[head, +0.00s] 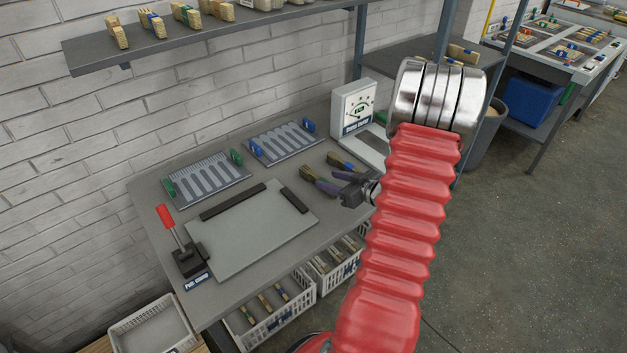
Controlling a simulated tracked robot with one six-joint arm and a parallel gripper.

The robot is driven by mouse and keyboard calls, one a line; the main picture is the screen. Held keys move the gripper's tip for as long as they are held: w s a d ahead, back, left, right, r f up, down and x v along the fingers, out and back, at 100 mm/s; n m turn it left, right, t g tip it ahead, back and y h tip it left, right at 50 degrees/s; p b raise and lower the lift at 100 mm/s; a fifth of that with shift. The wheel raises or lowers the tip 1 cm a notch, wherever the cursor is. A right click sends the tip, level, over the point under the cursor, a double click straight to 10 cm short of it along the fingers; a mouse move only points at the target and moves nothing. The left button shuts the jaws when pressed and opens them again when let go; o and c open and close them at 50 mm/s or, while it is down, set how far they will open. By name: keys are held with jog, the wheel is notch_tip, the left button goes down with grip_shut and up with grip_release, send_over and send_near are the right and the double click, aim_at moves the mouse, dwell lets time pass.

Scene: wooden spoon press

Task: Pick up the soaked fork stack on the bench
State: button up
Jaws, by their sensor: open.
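Two small banded bundles of wooden cutlery lie on the grey bench (275,215), near its right side. The nearer bundle (317,180) is just left of my gripper. The farther bundle (341,162) lies just beyond my gripper. They are too small to tell which is the fork stack or whether either is soaked. My gripper (339,186), with dark jaws, is open beside the nearer bundle. I cannot tell whether it touches either bundle. My red sleeved arm hides part of the bench's right edge.
A gauge box (352,108) stands at the back right. Two slotted moulds (208,181) (282,142), a flat plate (250,238) and a red-handled lever (170,225) occupy the bench. A shelf (160,50) with several bundles hangs above. Crates (272,325) sit below.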

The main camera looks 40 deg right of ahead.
aim_at(315, 175)
jog(key=shift+x, duration=1.45)
jog(key=shift+x, duration=2.6)
jog(key=shift+a+r, duration=0.1)
jog(key=shift+c, duration=0.2)
jog(key=c, duration=1.1)
jog(key=shift+r, duration=0.1)
jog(key=shift+r, duration=4.9)
